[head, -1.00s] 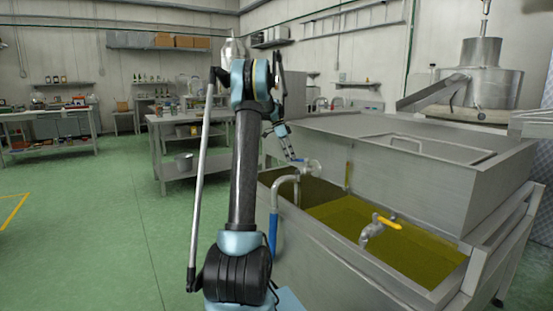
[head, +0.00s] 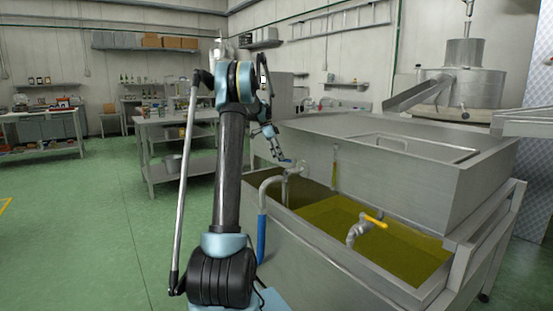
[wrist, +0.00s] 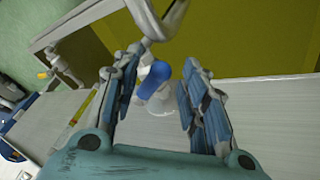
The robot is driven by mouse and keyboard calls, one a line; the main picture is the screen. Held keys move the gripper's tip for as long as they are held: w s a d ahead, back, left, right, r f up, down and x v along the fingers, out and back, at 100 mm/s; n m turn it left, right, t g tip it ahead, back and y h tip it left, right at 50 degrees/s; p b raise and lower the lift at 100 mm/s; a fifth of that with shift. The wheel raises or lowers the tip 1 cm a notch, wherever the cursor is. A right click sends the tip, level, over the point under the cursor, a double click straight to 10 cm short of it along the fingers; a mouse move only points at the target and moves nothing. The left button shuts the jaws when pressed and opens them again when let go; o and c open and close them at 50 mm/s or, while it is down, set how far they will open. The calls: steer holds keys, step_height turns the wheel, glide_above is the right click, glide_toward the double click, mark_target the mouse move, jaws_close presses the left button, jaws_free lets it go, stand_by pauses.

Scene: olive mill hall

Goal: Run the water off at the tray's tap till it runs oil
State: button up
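The steel tray (head: 330,262) holds yellow-green liquid. A tap with a blue lever (head: 286,163) stands at its far left corner, beside a curved grey pipe (head: 268,184). A second tap with a yellow lever (head: 374,221) stands over the liquid. My gripper (head: 277,153) is close to the blue-levered tap. In the wrist view, my open gripper (wrist: 161,62) has a finger on each side of the blue lever (wrist: 152,79), with a visible gap on the right. I cannot tell whether the left finger touches it. Any stream from the taps is not visible.
A large steel tank (head: 380,160) stands right behind the tray. A steel worktable (head: 165,120) stands at the back left. The green floor (head: 80,220) to the left is clear.

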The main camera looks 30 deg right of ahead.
steer(key=v, duration=1.2)
